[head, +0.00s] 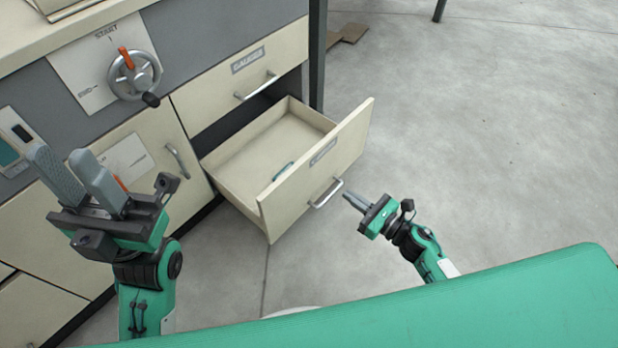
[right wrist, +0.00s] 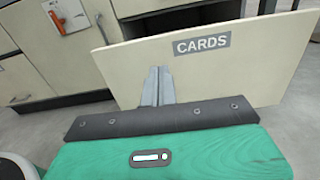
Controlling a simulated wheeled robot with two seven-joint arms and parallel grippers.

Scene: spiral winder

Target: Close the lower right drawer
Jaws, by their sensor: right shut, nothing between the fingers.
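The lower right drawer (head: 345,145) is pulled well out of the cabinet in the head view. My left gripper (head: 62,168) is open and empty, in front of the cabinet at the left.
Above is a shut drawer labelled "GAUGES" (head: 240,75). A handwheel (head: 134,75) with an orange pointer and a door handle (head: 178,160) stick out from the cabinet front. A dark post (head: 317,50) stands behind the open drawer. The floor (head: 480,150) at right is clear.

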